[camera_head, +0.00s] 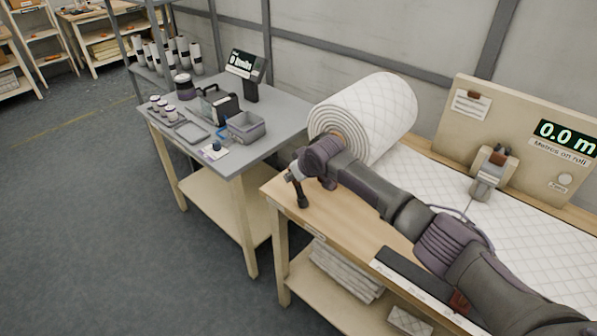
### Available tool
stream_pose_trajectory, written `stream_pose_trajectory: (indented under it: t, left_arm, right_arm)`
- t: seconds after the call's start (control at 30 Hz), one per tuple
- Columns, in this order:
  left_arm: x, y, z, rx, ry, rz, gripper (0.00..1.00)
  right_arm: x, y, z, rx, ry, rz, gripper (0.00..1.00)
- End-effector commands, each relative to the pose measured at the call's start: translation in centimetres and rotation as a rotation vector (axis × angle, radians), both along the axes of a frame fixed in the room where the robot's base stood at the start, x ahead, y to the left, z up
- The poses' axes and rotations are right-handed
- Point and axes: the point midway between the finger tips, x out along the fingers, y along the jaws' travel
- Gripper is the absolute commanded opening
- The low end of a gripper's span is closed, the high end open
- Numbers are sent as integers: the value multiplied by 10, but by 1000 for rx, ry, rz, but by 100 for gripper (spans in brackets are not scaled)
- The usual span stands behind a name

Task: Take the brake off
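My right arm reaches in from the lower right across the table. My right gripper (301,198) is in front of the core end, above the table's left front corner. Its dark fingers point down; whether they are apart or shut on something is too small to tell. No part I can surely name as the brake shows; the wrist hides the area beside the core. My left gripper is out of view.
A metal device (489,175) stands on the quilted sheet before a board (475,108) with a display reading 0.0 m. A grey table (262,135) at left holds a bin (246,127), jars and a screen. Floor at left is clear.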

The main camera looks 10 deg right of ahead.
Motion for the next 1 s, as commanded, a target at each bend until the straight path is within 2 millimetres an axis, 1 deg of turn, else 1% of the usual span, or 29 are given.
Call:
stream_pose_trajectory:
  t: [0.3, 0.9, 0.93, 1.0]
  left_arm:
    - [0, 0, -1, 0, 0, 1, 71]
    - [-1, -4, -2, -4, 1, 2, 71]
    - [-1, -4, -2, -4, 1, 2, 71]
    - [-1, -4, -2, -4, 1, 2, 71]
  right_arm:
    - [3, 3, -6, -85, 111, -1, 0]
    - [3, 2, -8, -108, 139, -1, 0]
    - [3, 2, -8, -108, 139, -1, 30]
    - [3, 2, -8, -108, 138, -1, 42]
